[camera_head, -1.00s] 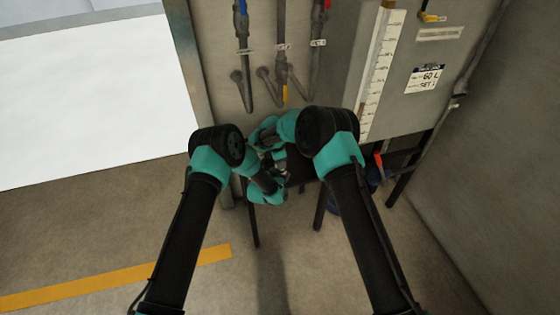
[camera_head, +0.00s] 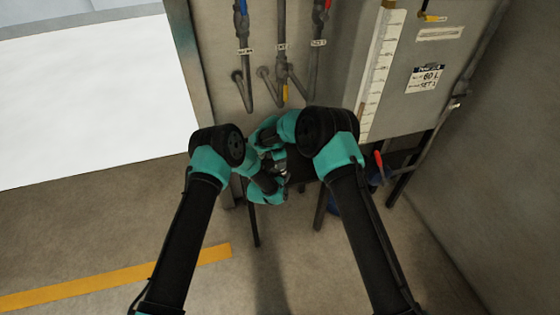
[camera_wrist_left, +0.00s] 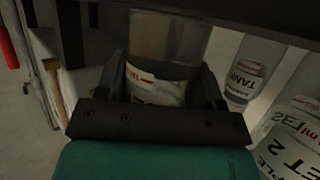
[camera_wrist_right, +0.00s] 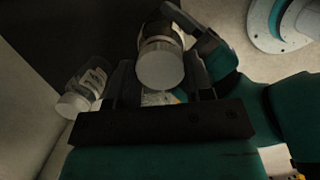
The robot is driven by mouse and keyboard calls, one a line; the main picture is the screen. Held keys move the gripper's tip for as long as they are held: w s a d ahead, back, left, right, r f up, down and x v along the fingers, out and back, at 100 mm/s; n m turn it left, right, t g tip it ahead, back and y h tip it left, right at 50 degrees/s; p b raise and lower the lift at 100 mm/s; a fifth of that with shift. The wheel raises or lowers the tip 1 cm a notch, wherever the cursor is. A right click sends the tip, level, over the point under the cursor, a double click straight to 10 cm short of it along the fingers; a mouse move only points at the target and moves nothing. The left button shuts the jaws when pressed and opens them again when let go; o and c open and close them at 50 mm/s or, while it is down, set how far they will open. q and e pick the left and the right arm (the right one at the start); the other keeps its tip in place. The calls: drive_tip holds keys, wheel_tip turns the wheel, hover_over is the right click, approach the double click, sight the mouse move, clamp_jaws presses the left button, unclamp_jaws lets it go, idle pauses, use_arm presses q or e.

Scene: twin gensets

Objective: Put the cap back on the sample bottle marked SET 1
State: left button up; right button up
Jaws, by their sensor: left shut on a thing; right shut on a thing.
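In the left wrist view my left gripper (camera_wrist_left: 162,82) is shut around a clear bottle (camera_wrist_left: 165,42) with brownish contents. Its white label (camera_wrist_left: 155,88) has red print, but I cannot read the set number. In the right wrist view my right gripper (camera_wrist_right: 160,72) is shut on a pale round cap (camera_wrist_right: 160,70). The cap is in line with the bottle's clear body (camera_wrist_right: 160,30), with a dark left finger beside it. I cannot tell whether the cap is seated or only against the neck. In the head view both hands meet at the small dark stand, largely hidden by my arms.
The left wrist view shows a bottle marked TANK (camera_wrist_left: 245,75) and one marked SET 2 (camera_wrist_left: 290,150) close to the right. A capped bottle (camera_wrist_right: 80,92) stands left in the right wrist view. Pipes (camera_head: 283,60) and a gauge board (camera_head: 378,75) are behind; open floor lies in front.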

use_arm(q)
drive_tip(key=shift+w+d+r, duration=0.15)
drive_tip(key=shift+w+r, duration=0.1)
drive_tip(key=shift+r, duration=0.2)
use_arm(e)
drive_tip(key=shift+s+d+f, duration=0.1)
drive_tip(key=shift+s+f, duration=0.05)
drive_tip(key=shift+f, duration=0.3)
drive_tip(key=shift+s+d+f, duration=0.1)
drive_tip(key=shift+f, duration=0.35)
drive_tip(key=o, duration=0.6)
drive_tip(key=shift+a, duration=0.1)
drive_tip(key=shift+o, duration=0.2)
use_arm(q)
drive_tip(key=shift+f, duration=0.15)
use_arm(e)
drive_tip(key=r, duration=0.4)
drive_tip(key=shift+s+a, duration=0.1)
drive_tip(key=shift+a, duration=0.25)
use_arm(q)
drive_tip(key=shift+s+f, duration=0.1)
drive_tip(key=shift+f, duration=0.05)
use_arm(e)
drive_tip(key=shift+r, duration=0.25)
drive_tip(key=shift+r, duration=0.1)
drive_tip(key=c, duration=0.7)
drive_tip(key=shift+w+d+f, duration=0.15)
drive_tip(key=shift+w+f, duration=0.05)
drive_tip(key=shift+f, duration=0.8)
drive_tip(key=shift+c, duration=0.2)
